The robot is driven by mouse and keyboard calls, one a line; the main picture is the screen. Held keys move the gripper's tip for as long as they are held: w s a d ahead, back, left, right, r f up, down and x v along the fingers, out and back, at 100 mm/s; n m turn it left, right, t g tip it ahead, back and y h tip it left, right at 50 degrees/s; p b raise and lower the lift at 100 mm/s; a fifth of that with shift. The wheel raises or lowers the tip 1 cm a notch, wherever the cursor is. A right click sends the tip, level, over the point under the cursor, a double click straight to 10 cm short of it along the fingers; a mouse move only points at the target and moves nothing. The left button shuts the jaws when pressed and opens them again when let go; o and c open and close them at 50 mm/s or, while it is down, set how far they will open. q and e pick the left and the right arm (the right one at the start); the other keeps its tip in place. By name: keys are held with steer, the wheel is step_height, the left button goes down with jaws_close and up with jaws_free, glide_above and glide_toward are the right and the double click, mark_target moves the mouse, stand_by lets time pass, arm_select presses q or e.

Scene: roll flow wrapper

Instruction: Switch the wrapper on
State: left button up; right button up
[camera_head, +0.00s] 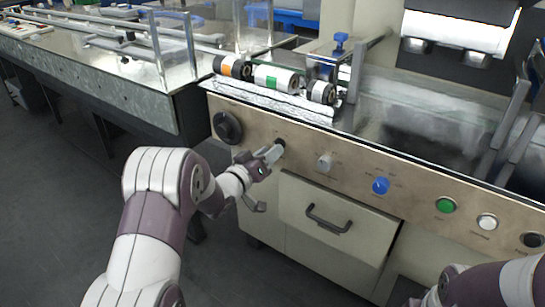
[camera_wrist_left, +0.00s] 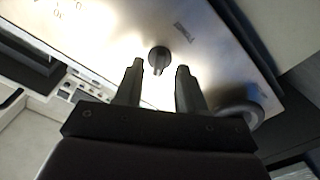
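The wrapper's front panel (camera_head: 300,150) carries a row of controls. A small black rotary knob (camera_head: 280,143) sits right of a large black dial. My left gripper (camera_head: 272,153) is right at this small knob. In the left wrist view the two fingers of my left gripper (camera_wrist_left: 159,72) are apart, with the small black knob (camera_wrist_left: 159,56) centred just beyond the gap between their tips. I see no clear contact. My right gripper (camera_head: 427,299) is at the bottom edge in the head view, mostly cut off, and its fingers cannot be made out.
The large black dial (camera_head: 227,127) is left of the small knob. To its right are a grey knob (camera_head: 325,162), a blue knob (camera_head: 381,185), a green button (camera_head: 446,205) and a white button (camera_head: 487,222). A drawer handle (camera_head: 327,220) sticks out below the panel.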

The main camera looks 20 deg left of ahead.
arm_select(q)
steer(key=shift+x, duration=1)
jaws_close()
